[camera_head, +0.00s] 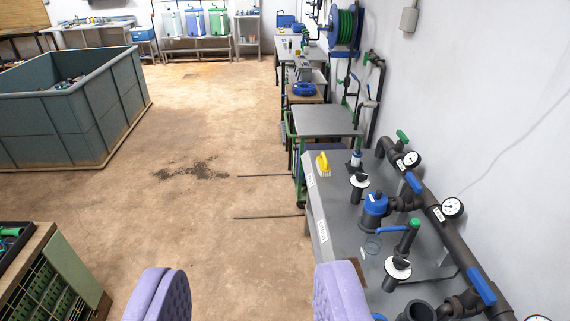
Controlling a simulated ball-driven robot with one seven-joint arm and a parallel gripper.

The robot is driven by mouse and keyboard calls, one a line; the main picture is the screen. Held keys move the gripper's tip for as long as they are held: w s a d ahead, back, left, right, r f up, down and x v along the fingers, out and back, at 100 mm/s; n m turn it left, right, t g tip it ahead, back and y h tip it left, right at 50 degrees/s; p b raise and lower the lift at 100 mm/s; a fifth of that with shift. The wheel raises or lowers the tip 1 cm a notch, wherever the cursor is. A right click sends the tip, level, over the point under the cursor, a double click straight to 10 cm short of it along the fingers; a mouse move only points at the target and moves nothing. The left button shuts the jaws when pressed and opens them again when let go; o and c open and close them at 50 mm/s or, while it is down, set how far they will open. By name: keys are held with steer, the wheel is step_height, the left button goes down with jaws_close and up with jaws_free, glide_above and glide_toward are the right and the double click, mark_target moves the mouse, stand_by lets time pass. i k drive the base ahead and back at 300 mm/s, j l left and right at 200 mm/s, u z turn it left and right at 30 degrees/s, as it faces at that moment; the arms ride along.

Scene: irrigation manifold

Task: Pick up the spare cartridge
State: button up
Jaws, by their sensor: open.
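My gripper (248,290) shows as two purple padded fingers at the bottom edge, wide apart, with only bare floor seen between them. I cannot tell for sure which thing is the spare cartridge. On the grey bench (345,235) at right stand a dark cylinder with a white disc (358,187), a second one with a green-capped handle (397,270), and a blue-topped filter housing (374,210). A small white and dark piece (355,158) stands farther back. The right finger overlaps the bench's near-left part in the picture and hides some of it.
A dark pipe with gauges (452,207) and blue handles runs along the right wall. A yellow object (322,163) lies on the bench. A large grey-green tank (70,110) stands left, a crate-like stand (60,270) near left. Two thin rods (268,217) jut over open floor.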

mark_target(357, 154)
steer(key=i, duration=2.3)
steer(key=i+z, duration=0.2)
steer(key=i, duration=0.25)
steer(key=i+j+z, duration=0.15)
steer(key=i, duration=0.25)
steer(key=i+j+z, duration=0.2)
steer(key=i, duration=0.25)
steer(key=i+j+z, duration=0.25)
steer(key=i+z, duration=0.15)
steer(key=i+j+z, duration=0.4)
